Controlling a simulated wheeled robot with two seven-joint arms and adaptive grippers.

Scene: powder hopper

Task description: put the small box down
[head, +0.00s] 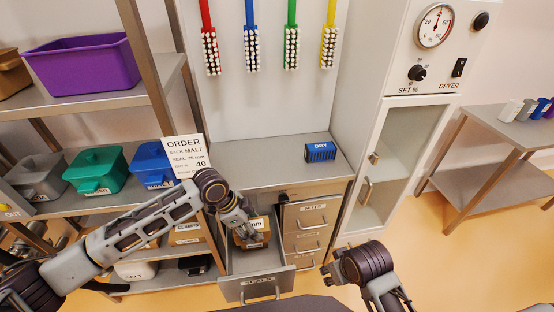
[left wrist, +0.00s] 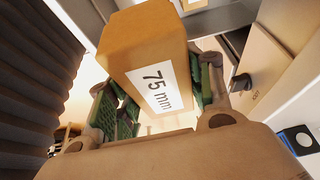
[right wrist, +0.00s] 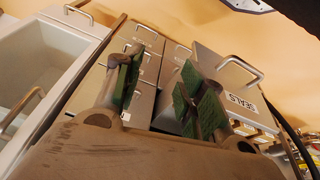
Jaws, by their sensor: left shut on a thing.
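The small box (head: 262,228) is brown cardboard with a white label. In the left wrist view the box (left wrist: 150,50) reads "75 mm". My left gripper (head: 246,234) is shut on it, green pads at its sides. The box is over or inside the back part of an open grey drawer (head: 258,288) labelled SEALS; I cannot tell whether it touches the drawer floor. The bare floor of the drawer shows in front of it. My right gripper (right wrist: 158,95) is open and empty, to the right of the drawer.
Closed drawers (head: 310,222) stand right of the open one, under a counter with a blue DRY box (head: 320,151). A shelf with colored bins (head: 98,170) and an order card (head: 186,157) is at left. A dryer cabinet (head: 395,150) stands at right.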

